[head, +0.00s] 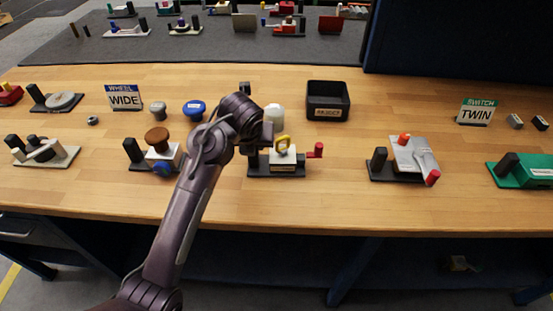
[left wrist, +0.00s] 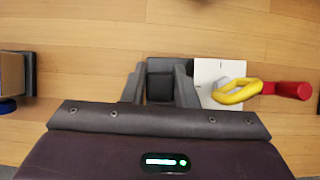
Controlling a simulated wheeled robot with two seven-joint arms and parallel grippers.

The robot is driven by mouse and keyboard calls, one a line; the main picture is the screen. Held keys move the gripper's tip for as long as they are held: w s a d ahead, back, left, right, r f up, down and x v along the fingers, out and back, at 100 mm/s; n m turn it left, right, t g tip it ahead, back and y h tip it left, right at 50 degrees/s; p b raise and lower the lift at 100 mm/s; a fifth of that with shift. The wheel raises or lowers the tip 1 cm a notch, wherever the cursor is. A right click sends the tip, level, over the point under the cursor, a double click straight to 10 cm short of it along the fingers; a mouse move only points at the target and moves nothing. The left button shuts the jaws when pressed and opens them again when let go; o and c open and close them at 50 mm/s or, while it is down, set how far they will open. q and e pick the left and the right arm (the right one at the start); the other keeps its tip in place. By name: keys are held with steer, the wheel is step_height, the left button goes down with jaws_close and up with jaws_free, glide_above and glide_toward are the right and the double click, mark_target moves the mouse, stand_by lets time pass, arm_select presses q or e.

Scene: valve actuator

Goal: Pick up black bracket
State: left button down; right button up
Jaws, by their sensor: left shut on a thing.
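The black bracket (left wrist: 160,82) shows in the left wrist view as a dark block between the two fingers of my left gripper (left wrist: 160,88), which is shut on it. It sits beside a white valve block (left wrist: 209,75) with a yellow loop handle (left wrist: 236,92) and a red knob (left wrist: 293,90). In the head view my left gripper (head: 256,148) reaches down at the left end of this valve unit (head: 283,160), and the arm partly hides the bracket there. I cannot tell whether the bracket is lifted off the base. My right gripper is not in view.
A black bin (head: 328,101) stands behind the valve unit, beside a white rounded object (head: 274,114). A unit with a brown knob (head: 157,138) is to the left, and a grey unit with a red handle (head: 411,160) to the right. Wooden table (head: 330,205) is clear in front.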

arm_select(q)
steer(key=shift+r, duration=0.1)
step_height(320, 180, up, 9)
steer(key=shift+f, duration=4.2)
steer(key=shift+f, duration=0.45)
steer(key=shift+f, duration=0.1)
